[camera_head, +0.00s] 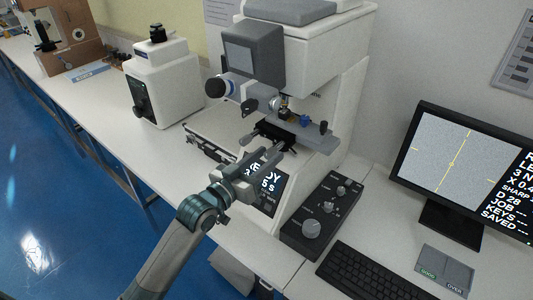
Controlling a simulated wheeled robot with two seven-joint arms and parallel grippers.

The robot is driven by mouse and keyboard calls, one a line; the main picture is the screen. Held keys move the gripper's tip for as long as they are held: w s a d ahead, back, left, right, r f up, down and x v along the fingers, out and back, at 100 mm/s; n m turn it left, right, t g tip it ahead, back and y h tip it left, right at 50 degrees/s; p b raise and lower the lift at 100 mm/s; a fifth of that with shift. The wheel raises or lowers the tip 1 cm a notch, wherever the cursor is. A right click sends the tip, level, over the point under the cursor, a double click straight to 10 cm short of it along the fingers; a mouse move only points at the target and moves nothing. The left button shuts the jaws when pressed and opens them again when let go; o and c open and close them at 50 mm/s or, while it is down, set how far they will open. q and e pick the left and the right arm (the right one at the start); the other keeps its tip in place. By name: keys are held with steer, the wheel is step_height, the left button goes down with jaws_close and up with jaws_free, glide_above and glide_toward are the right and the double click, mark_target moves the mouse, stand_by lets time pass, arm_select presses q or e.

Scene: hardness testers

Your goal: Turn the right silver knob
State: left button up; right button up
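My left gripper (270,155) reaches in from the lower left, in front of the hardness tester's stage (300,134). Its fingers point up and to the right, close to the dark fittings under the stage's front edge. Whether it touches them or is open cannot be made out. A dark control box (318,218) stands right of the tester's base with several silver knobs. The large silver knob (312,229) is nearest; smaller ones are farther back (341,190). The gripper is apart from these box knobs. Any stage knob behind the fingers is partly hidden. My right gripper is out of view.
The white hardness tester (310,55) has a dark head (253,57) above the stage. A smaller white machine (160,85) stands to the left. A keyboard (368,275) and a monitor (462,165) are at the right.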

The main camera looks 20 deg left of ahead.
arm_select(q)
steer(key=shift+w, duration=0.2)
jaws_close()
steer(key=shift+m, duration=0.5)
